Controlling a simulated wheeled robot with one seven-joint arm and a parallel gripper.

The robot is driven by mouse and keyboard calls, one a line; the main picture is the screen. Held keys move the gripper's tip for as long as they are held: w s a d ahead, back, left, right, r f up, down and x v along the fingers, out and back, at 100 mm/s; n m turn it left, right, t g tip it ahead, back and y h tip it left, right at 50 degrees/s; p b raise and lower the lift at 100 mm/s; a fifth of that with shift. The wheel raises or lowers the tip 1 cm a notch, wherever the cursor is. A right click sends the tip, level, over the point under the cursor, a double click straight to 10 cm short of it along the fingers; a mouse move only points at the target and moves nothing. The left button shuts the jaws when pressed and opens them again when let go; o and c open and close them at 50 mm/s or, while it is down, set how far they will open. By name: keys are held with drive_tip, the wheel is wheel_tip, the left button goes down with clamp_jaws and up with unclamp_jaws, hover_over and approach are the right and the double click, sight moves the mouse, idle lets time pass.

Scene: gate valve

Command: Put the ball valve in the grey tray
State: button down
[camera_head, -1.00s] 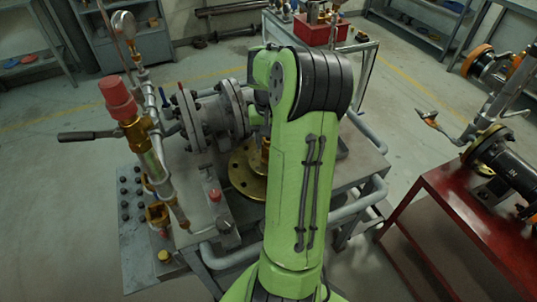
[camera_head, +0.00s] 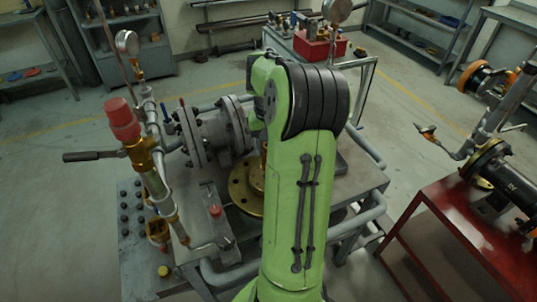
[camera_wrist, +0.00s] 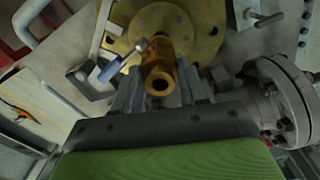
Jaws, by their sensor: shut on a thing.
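The brass ball valve (camera_wrist: 160,62) has a blue-and-white lever and sits between the fingers of my gripper (camera_wrist: 160,90) in the wrist view. My gripper is shut on it, with the valve's open end facing the camera. Behind it is a round brass flange (camera_wrist: 200,22); I cannot tell the gap between them. In the head view my green arm hides the gripper and the ball valve. The brass flange (camera_head: 240,190) shows left of my arm. I cannot clearly pick out the grey tray; a grey bench surface shows beside my arm.
A large grey flanged valve (camera_head: 213,135) stands left of my arm, and also at the right in the wrist view (camera_wrist: 285,100). A pipe with a red cap (camera_head: 122,115) rises further left. A red table (camera_head: 465,225) is at right, and a red bin (camera_head: 318,48) behind.

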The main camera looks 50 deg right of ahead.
wheel_tip(320, 180, up, 6)
drive_tip(key=shift+r+p, duration=0.25)
drive_tip(key=shift+p, duration=0.65)
wheel_tip(320, 180, up, 4)
drive_tip(key=p, duration=0.4)
drive_tip(key=shift+r, duration=0.1)
drive_tip(key=shift+w, duration=0.1)
